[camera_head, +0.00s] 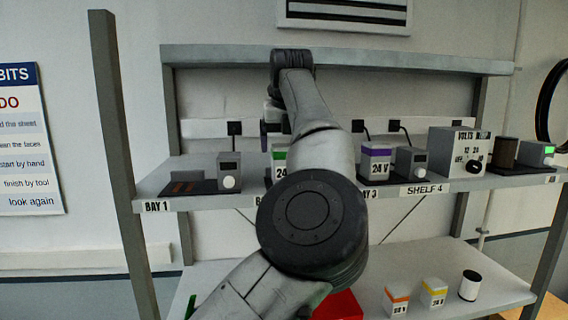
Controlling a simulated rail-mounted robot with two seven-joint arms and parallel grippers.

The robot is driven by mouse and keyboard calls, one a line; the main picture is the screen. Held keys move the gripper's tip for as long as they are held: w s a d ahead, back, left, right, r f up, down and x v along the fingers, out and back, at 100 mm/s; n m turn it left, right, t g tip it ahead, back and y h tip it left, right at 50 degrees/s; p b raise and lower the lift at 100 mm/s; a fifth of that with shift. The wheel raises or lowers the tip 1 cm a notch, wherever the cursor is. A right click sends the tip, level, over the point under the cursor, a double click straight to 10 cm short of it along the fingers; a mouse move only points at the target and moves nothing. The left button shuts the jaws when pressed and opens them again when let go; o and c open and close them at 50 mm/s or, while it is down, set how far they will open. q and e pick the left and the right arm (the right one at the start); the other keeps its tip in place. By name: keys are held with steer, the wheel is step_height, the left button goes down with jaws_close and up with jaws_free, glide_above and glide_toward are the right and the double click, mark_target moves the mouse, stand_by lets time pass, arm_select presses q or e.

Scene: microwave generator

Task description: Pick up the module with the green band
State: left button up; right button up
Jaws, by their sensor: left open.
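The module with the green band (279,157) stands on the upper shelf in bay 2. It is white, and my left arm hides its right part. My left gripper (268,133) is above and slightly left of this module, fingers pointing down, and is open. My arm and wrist cover part of the gripper, so I cannot tell how close the fingers are to the module. My right gripper is out of view.
A purple-banded 24 V module (376,163) stands in bay 3 next to a grey unit with a knob (410,161). A volts box (458,153) stands right. Bay 1 has a grey unit (229,170). Orange-banded (396,301) and yellow-banded (433,292) modules sit on the lower shelf.

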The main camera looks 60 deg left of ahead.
arm_select(q)
steer(key=shift+p+x, duration=0.4)
steer(key=shift+x, duration=1.35)
steer(key=c, duration=1)
steer(key=shift+s, duration=0.1)
steer(key=shift+c, duration=0.7)
steer(key=shift+r, duration=0.15)
